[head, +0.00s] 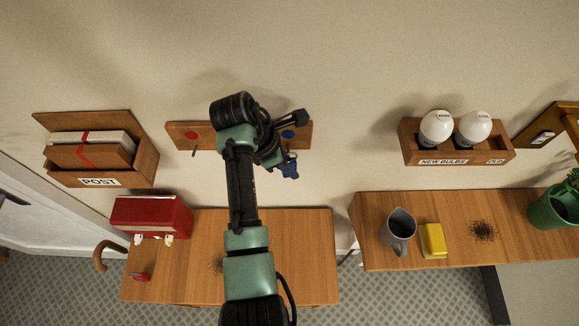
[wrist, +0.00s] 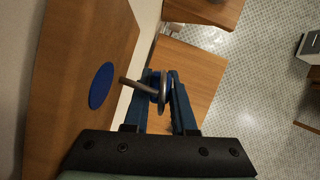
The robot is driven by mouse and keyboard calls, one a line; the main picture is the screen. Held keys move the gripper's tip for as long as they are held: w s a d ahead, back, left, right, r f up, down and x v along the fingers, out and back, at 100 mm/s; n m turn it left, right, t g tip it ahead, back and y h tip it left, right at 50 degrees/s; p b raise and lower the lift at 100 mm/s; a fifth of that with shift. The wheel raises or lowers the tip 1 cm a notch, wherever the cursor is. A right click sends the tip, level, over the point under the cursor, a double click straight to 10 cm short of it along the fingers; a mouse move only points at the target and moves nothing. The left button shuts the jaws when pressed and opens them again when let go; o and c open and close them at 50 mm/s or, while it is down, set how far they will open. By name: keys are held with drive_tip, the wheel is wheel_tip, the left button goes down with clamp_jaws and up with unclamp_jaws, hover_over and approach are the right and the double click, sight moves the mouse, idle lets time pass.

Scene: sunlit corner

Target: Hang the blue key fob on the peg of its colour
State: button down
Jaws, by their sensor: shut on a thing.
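The blue key fob (head: 290,168) hangs below my gripper (head: 284,150) in the head view, just under the wooden peg board (head: 177,127). My gripper is shut on the fob's metal ring (wrist: 165,90); the gripper also shows in the wrist view (wrist: 164,104). The board has a red dot (head: 190,135) at left and a blue dot (head: 288,134) at right, the latter large in the wrist view (wrist: 102,85). The peg by the blue dot (wrist: 136,86) reaches the ring in the wrist view. I cannot tell whether its tip is through the ring. My arm hides the board's middle.
A table (head: 295,240) below the board bears a red box (head: 152,215) and a small red object (head: 141,277). A post holder (head: 150,165) hangs left, a bulb rack (head: 460,143) right. A mug (head: 398,230) and yellow block (head: 432,240) stand on the right table.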

drive_tip(key=shift+w+a+f, duration=0.1)
drive_tip(key=shift+w, duration=0.15)
drive_tip(key=c, duration=0.7)
unclamp_jaws()
drive_tip(key=shift+o, duration=0.2)
drive_tip(key=shift+w+a+r, duration=0.1)
drive_tip(key=shift+a+r, duration=0.05)
drive_tip(key=shift+r, duration=0.2)
drive_tip(key=v, duration=1.2)
drive_tip(key=shift+s+r, duration=0.2)
drive_tip(key=shift+s, duration=0.2)
